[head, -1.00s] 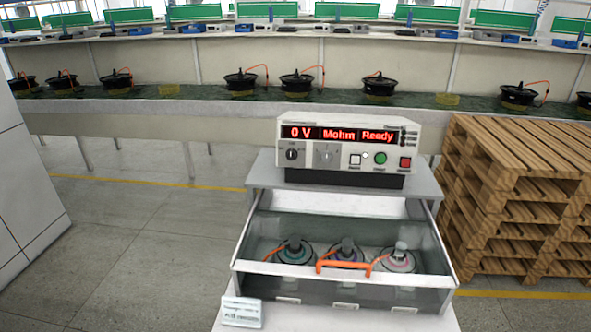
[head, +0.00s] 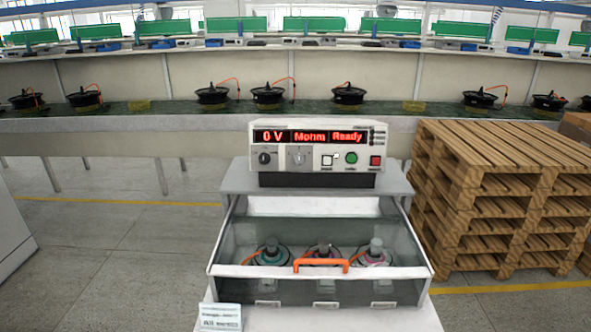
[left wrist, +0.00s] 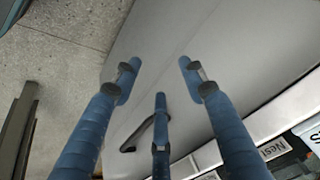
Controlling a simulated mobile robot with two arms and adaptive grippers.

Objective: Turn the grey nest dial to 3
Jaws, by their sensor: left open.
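The tester (head: 318,152) is a white box with a red display reading "0 V", "Mohm" and "Ready". On its front, below the display, a grey dial (head: 298,156) sits right of a black knob (head: 264,157). The dial's exact pointer position is too small to read. My left gripper (left wrist: 159,88) shows only in the left wrist view, with blue fingers spread and nothing between them, above a smooth grey surface. The dial is not clearly visible there. My right gripper is not in view.
The tester stands on a grey stand (head: 230,178) above a clear open drawer (head: 222,270) with an orange handle and three motors inside. Wooden pallets (head: 500,180) are stacked close on the right. A long bench with several motors runs behind. The floor at left is mostly clear.

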